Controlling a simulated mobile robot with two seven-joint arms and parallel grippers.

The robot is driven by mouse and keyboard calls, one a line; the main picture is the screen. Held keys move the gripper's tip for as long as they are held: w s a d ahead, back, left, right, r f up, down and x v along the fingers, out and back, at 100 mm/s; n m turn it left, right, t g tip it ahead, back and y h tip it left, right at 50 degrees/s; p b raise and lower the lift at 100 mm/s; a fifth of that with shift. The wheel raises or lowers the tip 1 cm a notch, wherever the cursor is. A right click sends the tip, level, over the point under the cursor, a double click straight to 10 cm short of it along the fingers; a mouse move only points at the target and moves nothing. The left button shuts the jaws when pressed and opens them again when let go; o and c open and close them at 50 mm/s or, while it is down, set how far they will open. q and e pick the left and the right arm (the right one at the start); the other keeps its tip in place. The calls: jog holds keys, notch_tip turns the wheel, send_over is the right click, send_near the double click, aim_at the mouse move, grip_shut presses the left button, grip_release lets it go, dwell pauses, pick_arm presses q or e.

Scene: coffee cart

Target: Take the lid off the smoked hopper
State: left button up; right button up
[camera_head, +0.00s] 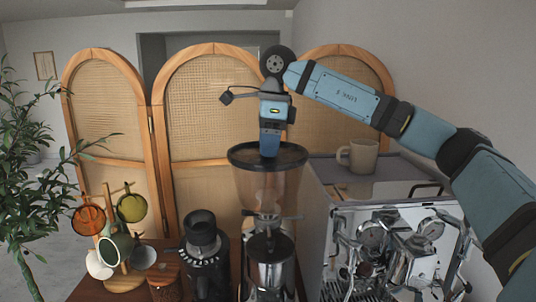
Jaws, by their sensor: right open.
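The smoked hopper (256,196) is a brownish see-through funnel on top of a coffee grinder (270,262) in the middle of the head view. Its dark round lid (240,155) sits on the hopper's rim. My right arm reaches in from the right, and my right gripper (269,152) points down at the middle of the lid. The gripper is open. Its fingertips are low over the lid; I cannot tell whether they touch it or have a lid knob between them. My left gripper is not in view.
An espresso machine (345,240) stands right of the grinder, with a beige mug (361,156) on top. A smaller black grinder (203,245) and a wooden mug tree (112,225) with several cups stand left. A folding screen (205,110) is behind; a plant (30,190) is far left.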

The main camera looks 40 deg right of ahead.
grip_shut()
dwell(0.3)
